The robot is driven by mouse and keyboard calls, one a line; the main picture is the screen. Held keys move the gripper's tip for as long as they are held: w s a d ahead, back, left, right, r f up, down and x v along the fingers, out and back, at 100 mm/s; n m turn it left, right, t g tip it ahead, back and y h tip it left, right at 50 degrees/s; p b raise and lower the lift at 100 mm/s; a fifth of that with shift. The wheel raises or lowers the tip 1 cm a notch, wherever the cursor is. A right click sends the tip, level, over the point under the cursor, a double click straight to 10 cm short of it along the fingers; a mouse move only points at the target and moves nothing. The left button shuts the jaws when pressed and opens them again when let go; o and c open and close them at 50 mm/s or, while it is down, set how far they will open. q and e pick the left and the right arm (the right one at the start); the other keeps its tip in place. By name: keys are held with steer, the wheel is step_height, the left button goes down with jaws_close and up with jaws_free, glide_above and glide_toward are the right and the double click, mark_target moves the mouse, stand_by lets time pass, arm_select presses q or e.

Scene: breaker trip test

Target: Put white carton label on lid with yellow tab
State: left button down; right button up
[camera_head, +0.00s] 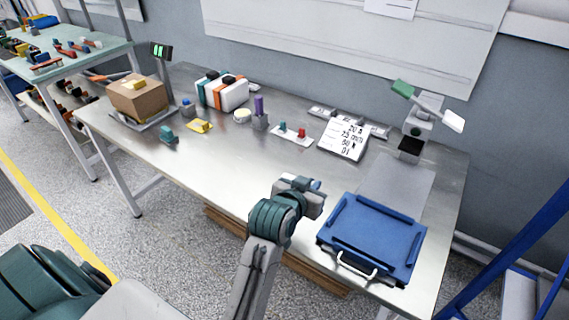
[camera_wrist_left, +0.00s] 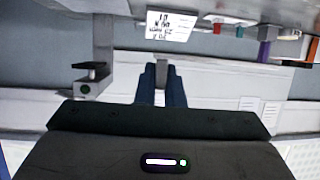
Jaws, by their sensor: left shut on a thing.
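My left gripper (camera_head: 316,185) is above the front middle of the steel table, left of the blue tray. In the left wrist view its dark blue fingers (camera_wrist_left: 161,88) are shut on a small grey thing (camera_wrist_left: 162,66), mostly hidden between them. I cannot tell whether this is a label. A brown carton (camera_head: 138,97) stands at the table's left end, with a small yellow piece (camera_head: 134,85) on top. A white card with black writing (camera_head: 344,139) leans at the back right; it also shows in the left wrist view (camera_wrist_left: 170,27). My right gripper is not in view.
A blue tray (camera_head: 372,236) with a white handle lies at the front right. The table's front middle is bare.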

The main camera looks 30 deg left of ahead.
arm_select(q)
steer(key=s+a+f, duration=0.1)
steer(key=a+f, duration=0.1)
steer(key=a, duration=0.2)
steer(key=s+a+f+n+y, duration=0.1)
steer(key=a+f, duration=0.1)
steer(key=a, duration=0.2)
steer(key=s+a+f+y, duration=0.1)
steer(key=s+a+f, duration=0.1)
steer(key=a, duration=0.3)
steer(key=shift+a+f+n, duration=0.1)
steer(key=shift+f+n, duration=0.3)
steer(key=shift+f, duration=0.1)
steer(key=s+a+f+m+h, duration=0.1)
steer(key=s+a, duration=0.3)
steer(key=a, duration=0.7)
steer(key=shift+f+m+h, duration=0.3)
steer(key=shift+m+h, duration=0.2)
steer(key=shift+h, duration=0.1)
